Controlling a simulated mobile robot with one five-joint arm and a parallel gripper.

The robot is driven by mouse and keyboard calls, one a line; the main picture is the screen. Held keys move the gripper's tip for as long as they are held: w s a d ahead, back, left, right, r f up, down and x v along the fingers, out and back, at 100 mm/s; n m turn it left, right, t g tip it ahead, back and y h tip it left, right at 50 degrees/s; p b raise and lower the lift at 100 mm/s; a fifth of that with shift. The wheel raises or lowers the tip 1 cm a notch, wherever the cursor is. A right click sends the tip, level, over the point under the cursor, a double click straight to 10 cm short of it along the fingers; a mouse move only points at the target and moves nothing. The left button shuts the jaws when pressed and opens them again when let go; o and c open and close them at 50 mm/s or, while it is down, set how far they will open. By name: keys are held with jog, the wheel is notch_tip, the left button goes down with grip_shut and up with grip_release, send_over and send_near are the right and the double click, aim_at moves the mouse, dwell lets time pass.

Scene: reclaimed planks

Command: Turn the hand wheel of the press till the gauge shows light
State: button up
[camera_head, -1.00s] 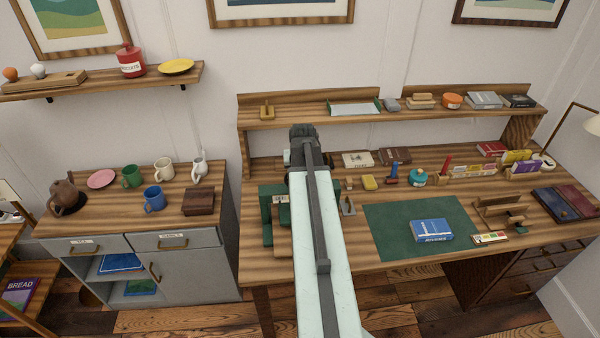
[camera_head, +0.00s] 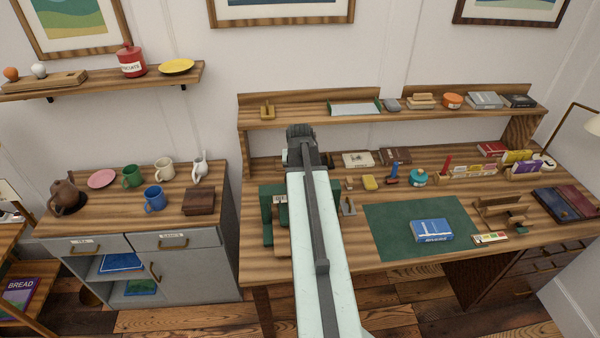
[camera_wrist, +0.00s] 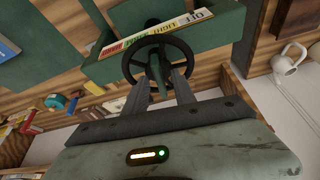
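The green press (camera_head: 267,224) stands at the left end of the desk, partly hidden behind my arm. In the wrist view the press (camera_wrist: 215,30) shows upside down, with its black hand wheel (camera_wrist: 188,56) in front. A gauge strip (camera_wrist: 158,35) with white, yellow, green and red parts crosses behind the wheel. I see gaps beside that piece; contact with the rim is unclear.
A green mat (camera_head: 385,225) with a blue box (camera_head: 431,230) lies right of the press. A shelf (camera_head: 300,112) runs along the desk's back. A grey cabinet (camera_head: 195,270) stands to the left.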

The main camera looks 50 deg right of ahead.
jog(key=p+v, duration=0.7)
jog(key=shift+a+r, duration=0.1)
jog(key=shift+r, duration=0.3)
dwell(0.5)
